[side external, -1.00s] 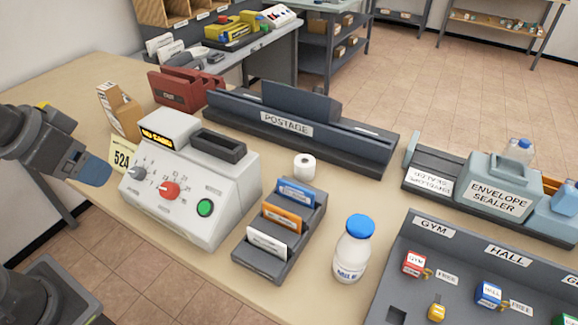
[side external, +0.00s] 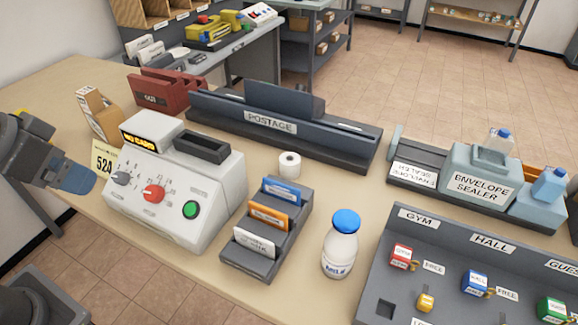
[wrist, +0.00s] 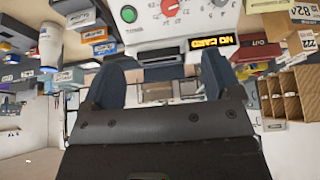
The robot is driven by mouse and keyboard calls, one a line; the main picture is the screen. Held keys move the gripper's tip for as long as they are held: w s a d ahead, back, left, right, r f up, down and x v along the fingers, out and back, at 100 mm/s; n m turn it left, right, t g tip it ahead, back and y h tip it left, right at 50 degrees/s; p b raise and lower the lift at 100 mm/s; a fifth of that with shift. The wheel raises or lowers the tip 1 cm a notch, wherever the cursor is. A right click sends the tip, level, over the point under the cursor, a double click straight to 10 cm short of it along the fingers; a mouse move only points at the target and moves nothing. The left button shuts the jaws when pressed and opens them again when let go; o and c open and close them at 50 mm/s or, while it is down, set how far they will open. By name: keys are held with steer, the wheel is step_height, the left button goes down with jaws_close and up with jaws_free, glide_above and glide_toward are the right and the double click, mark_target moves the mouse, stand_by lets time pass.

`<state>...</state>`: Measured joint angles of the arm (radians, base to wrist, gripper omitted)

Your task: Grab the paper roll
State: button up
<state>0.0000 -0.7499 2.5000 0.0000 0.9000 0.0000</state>
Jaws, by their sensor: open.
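The paper roll (side external: 289,165) is a small white cylinder standing upright on the tan table, with its dark core hole on top. It stands in front of the long postage unit, behind the card rack. I cannot make it out in the wrist view. My gripper (side external: 80,180) is at the far left of the side view, beside the white machine and well apart from the roll. In the wrist view my gripper (wrist: 160,75) has its two blue-grey fingers spread wide with nothing held between them.
The white dial machine (side external: 173,185) stands between my gripper and the roll. The card rack (side external: 265,240), milk bottle (side external: 340,248) and dark postage unit (side external: 280,132) surround the roll. Right of it is some bare table. The envelope sealer (side external: 480,180) is farther right.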

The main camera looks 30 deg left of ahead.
steer(key=shift+r, duration=0.1)
steer(key=w+d+r+n+g, duration=0.1)
steer(key=w+r, duration=0.2)
steer(key=w, duration=0.3)
steer(key=w+d+r+n, duration=0.1)
steer(key=w+r, duration=0.2)
steer(key=w, duration=0.2)
steer(key=n+g+y, duration=0.3)
steer(key=n, duration=0.6)
glide_above(290, 159)
steer(key=s+d, duration=0.1)
steer(key=d, duration=0.2)
step_height(290, 159, down, 17)
steer(key=shift+h, duration=0.3)
steer(key=x, duration=0.8)
steer(key=shift+a+f, duration=0.25)
steer(key=shift+f, duration=0.1)
steer(key=shift+s+x, duration=0.2)
steer(key=shift+x, duration=2.45)
steer(key=shift+a, duration=0.1)
